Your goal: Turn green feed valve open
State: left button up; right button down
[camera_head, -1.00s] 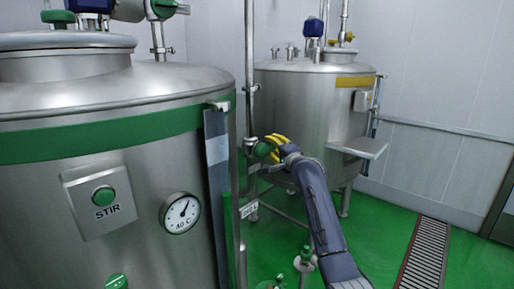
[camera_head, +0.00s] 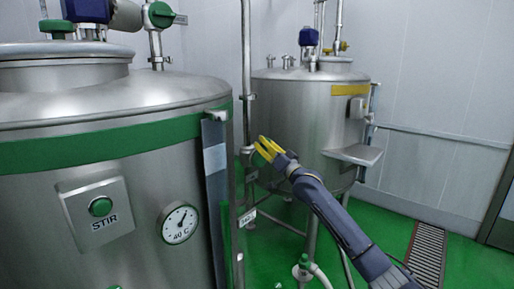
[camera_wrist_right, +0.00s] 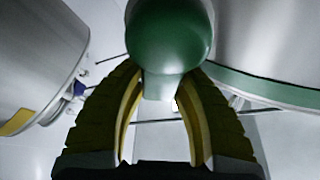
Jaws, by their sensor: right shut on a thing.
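The green feed valve's rounded handle (camera_wrist_right: 170,32) fills the top middle of the right wrist view. Its narrower green part (camera_wrist_right: 158,86) lies between the yellow fingertips. My right gripper (camera_head: 261,148) is shut on this green handle; it also shows in the right wrist view (camera_wrist_right: 158,78). In the head view the gripper is at the vertical pipe (camera_head: 247,110) between the two tanks, and the handle is mostly hidden there by the fingers. How far the valve is turned cannot be told. My left gripper is not in view.
A large green-banded tank (camera_head: 120,190) with a STIR button (camera_head: 100,206) and dial (camera_head: 180,223) stands close on the left. A yellow-labelled tank (camera_head: 300,110) with a side shelf (camera_head: 352,154) stands behind. A floor drain (camera_head: 425,255) lies at right, with open green floor around.

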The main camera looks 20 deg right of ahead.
jog(key=n, duration=0.1)
jog(key=n+y, duration=0.1)
jog(key=a+r+n+y, duration=0.1)
jog(key=n, duration=0.1)
jog(key=shift+s, duration=0.3)
jog(key=shift+s+a+n+g+y, duration=0.1)
jog(key=shift+a+n+g+y, duration=0.2)
jog(key=shift+n, duration=0.45)
jog(key=shift+s+a+n+g+y, duration=0.15)
jog(key=shift+n+y, duration=0.3)
jog(key=shift+n, duration=0.25)
jog(key=shift+s+a+n+g+y, duration=0.1)
jog(key=shift+a+n+y, duration=0.2)
jog(key=shift+n, duration=0.45)
jog(key=shift+y, duration=0.25)
jog(key=c, duration=1)
grip_release()
jog(key=shift+o, duration=0.2)
jog(key=shift+s+d+f, duration=0.2)
jog(key=shift+s+f, duration=0.1)
jog(key=shift+s, duration=0.1)
jog(key=v, duration=1.1)
jog(key=shift+r, duration=0.15)
jog(key=shift+s, duration=0.1)
